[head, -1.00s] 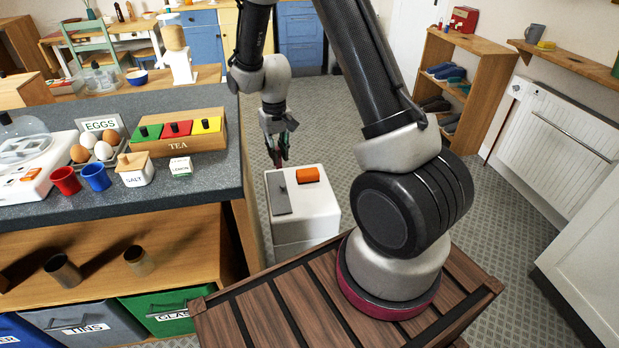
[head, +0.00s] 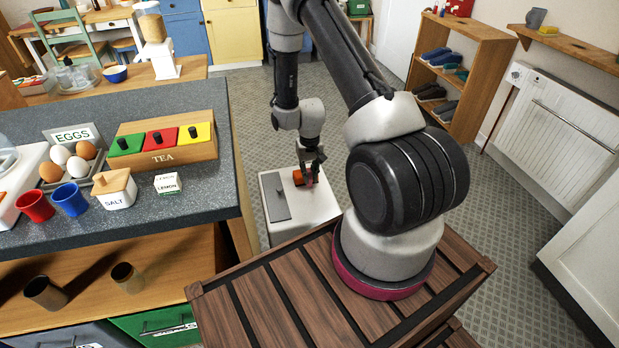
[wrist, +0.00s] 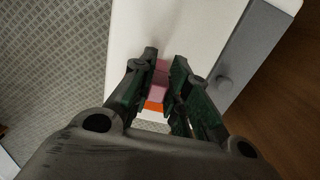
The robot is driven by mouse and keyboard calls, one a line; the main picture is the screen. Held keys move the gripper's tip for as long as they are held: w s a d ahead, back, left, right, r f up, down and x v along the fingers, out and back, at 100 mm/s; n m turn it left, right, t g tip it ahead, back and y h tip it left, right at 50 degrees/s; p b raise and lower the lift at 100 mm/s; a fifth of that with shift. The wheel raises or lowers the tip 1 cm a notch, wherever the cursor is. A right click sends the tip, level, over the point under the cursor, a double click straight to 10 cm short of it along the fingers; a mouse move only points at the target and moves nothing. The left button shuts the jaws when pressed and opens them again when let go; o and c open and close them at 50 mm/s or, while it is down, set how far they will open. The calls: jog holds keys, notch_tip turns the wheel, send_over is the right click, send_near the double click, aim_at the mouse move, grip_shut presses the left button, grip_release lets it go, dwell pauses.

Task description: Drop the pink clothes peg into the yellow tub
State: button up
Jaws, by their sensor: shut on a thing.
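The pink clothes peg (wrist: 159,82) is between the two fingers of my gripper (wrist: 161,80) in the wrist view, and the fingers are shut on it. In the head view my gripper (head: 309,178) points down over the white unit, and a little pink of the peg (head: 310,181) shows at the fingertips. An orange block (head: 298,177) on the unit's top is partly behind my gripper; an orange edge (wrist: 153,106) also shows below the peg in the wrist view. I cannot tell the gap between them. I see no yellow tub in either view.
The white unit (head: 322,205) has a grey panel (head: 276,197) with a knob on its left. The counter (head: 215,199) to its left holds a tea box (head: 193,151), eggs, cups and a salt box. Patterned floor (head: 250,95) is open behind the unit.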

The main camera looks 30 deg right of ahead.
jog(key=shift+f, duration=0.85)
jog(key=shift+f, duration=0.1)
jog(key=o, duration=0.7)
